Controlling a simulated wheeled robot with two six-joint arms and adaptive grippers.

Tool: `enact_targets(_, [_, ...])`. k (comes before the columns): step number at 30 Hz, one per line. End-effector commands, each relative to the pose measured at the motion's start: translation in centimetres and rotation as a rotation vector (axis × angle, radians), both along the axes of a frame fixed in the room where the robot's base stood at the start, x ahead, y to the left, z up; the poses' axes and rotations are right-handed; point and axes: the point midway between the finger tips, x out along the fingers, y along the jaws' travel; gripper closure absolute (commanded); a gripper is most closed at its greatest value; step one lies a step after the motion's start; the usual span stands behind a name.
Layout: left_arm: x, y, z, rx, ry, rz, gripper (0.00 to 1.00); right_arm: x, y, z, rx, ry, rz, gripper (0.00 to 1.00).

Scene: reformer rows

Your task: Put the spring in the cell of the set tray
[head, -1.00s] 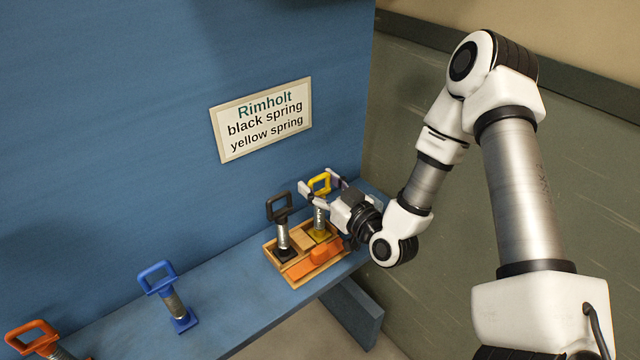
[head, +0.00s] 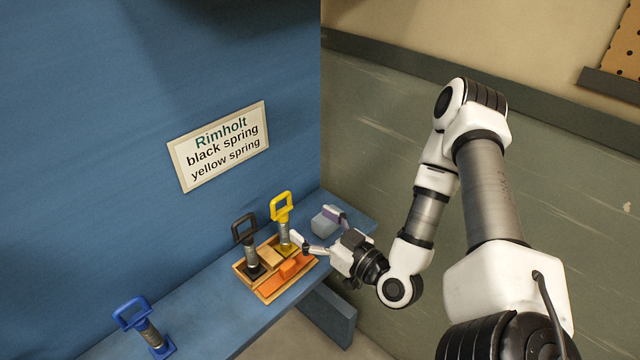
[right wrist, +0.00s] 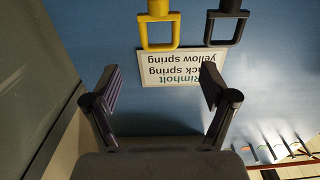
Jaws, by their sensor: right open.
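The wooden set tray (head: 268,299) sits on the blue shelf. The black spring (head: 246,238) stands upright in its left part. The yellow spring (head: 283,215) stands upright in its back right part. My right gripper (head: 317,228) is open and empty just right of the yellow spring; one fingertip is close to the spring, and I cannot tell if they touch. In the right wrist view the yellow handle (right wrist: 160,46) and black handle (right wrist: 226,40) show beyond the open fingers (right wrist: 160,88). My left gripper is not in view.
A blue spring (head: 147,330) stands on the shelf (head: 205,325) at lower left. An orange piece (head: 291,268) lies at the tray's front. A sign (head: 222,146) on the blue wall reads Rimholt, black spring, yellow spring.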

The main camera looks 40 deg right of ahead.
Motion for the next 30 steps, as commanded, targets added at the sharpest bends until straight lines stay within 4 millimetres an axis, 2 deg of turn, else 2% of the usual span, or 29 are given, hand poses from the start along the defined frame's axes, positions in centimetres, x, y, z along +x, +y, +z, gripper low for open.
enact_targets(1, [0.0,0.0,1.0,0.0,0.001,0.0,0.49,-0.8,-0.1,0.3,0.001,0.006,-0.002,0.16])
enact_targets(5, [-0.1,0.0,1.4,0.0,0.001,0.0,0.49,-1.8,0.0,-0.2,0.0,0.013,0.006,0.16])
enact_targets(8, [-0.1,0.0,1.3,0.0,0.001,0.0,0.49,-1.6,2.0,-2.9,0.002,0.135,0.076,0.16])
enact_targets(11, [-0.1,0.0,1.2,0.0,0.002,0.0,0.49,-2.5,6.0,-9.0,0.007,0.444,0.191,0.16])
enact_targets(12, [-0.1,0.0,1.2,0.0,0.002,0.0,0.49,-3.7,7.4,-12.1,0.008,0.609,0.222,0.16])
enact_targets(14, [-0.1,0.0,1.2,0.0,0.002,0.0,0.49,-6.5,8.9,-16.2,0.005,0.866,0.228,0.16])
enact_targets(15, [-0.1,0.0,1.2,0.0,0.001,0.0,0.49,-8.7,9.5,-18.4,0.0,1.028,0.206,0.16])
enact_targets(18, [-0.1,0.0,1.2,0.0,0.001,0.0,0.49,-13.9,9.7,-21.7,-0.019,1.348,0.087,0.16])
enact_targets(21, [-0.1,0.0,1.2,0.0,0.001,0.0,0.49,-17.1,9.4,-22.7,-0.031,1.52,-0.03,0.16])
enact_targets(23, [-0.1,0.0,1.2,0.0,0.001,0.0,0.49,-18.1,9.3,-22.9,-0.032,1.565,-0.071,0.16])
enact_targets(30, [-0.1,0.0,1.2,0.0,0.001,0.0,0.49,-18.3,9.2,-22.9,-0.028,1.576,-0.085,0.16])
